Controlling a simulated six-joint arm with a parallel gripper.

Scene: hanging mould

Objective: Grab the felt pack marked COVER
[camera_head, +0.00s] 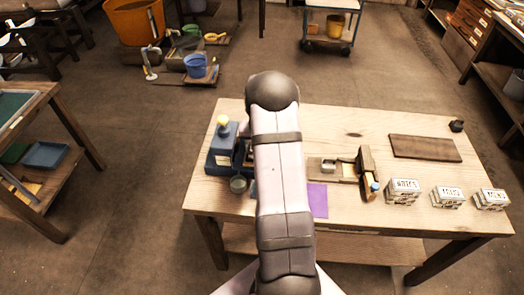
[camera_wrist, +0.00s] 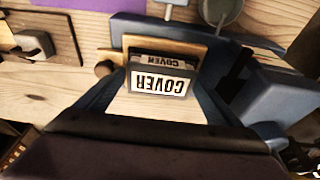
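A dark felt pack marked COVER (camera_wrist: 160,83) stands in the middle of the wrist view, its white label upside down in the picture. A second COVER label (camera_wrist: 160,61) shows just behind it, in a light wooden holder (camera_wrist: 134,42). My gripper (camera_wrist: 166,74) has its two blue-grey fingers apart, one on each side of the front pack. I see no clear contact between the fingers and the pack. In the head view my arm hides the gripper and the packs.
A blue device (camera_head: 222,150) with a yellow knob stands at the table's left; its blue body (camera_wrist: 268,95) is close right of my gripper. A purple sheet (camera_head: 318,200), a wooden fixture (camera_head: 345,168), a brown board (camera_head: 425,148) and three labelled blocks (camera_head: 403,191) lie to the right.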

